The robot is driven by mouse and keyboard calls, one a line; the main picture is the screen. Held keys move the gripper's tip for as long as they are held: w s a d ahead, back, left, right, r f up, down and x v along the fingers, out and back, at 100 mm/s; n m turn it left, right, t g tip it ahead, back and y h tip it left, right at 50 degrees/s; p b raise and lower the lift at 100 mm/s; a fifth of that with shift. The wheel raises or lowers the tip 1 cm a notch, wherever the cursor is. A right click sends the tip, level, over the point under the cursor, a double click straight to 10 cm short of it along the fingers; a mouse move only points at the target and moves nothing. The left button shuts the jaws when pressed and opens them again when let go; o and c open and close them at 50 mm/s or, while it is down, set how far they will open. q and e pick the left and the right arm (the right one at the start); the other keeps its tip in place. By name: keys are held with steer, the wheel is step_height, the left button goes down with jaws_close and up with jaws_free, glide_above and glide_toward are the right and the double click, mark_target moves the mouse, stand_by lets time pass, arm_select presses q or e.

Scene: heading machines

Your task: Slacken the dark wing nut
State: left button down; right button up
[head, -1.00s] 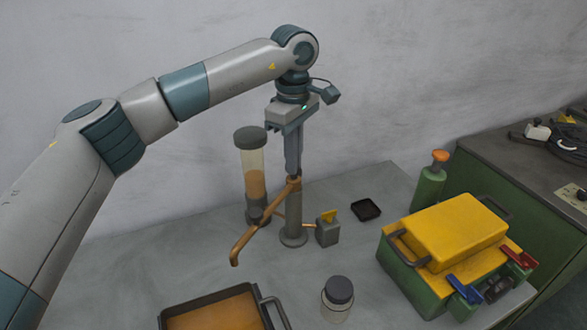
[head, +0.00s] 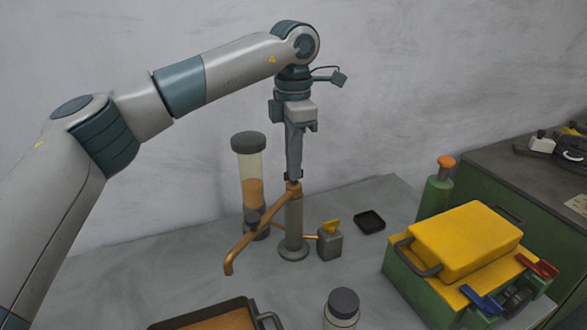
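My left gripper (head: 293,178) points straight down onto the top of a grey upright post (head: 294,222). Its fingers are close together with no gap showing, at the spot where a small dark piece (head: 287,176) shows beside the tips. This looks like the dark wing nut, mostly hidden by the fingers. A bent copper-coloured arm (head: 257,232) reaches from the post's top down to the left. My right gripper is not in view.
A clear cylinder with orange contents (head: 250,185) stands just behind and left of the post. A small grey box (head: 329,243) and a black dish (head: 370,221) are to the right. A yellow case (head: 465,240), a dark-lidded jar (head: 342,304) and a tray (head: 205,315) stand nearer.

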arm_select(q)
steer(key=shift+s+f+n, duration=0.1)
steer(key=shift+f+n, duration=0.2)
steer(key=shift+n, duration=0.1)
steer(key=c, duration=2)
jaws_free()
steer(key=shift+r, duration=0.1)
steer(key=shift+r, duration=0.1)
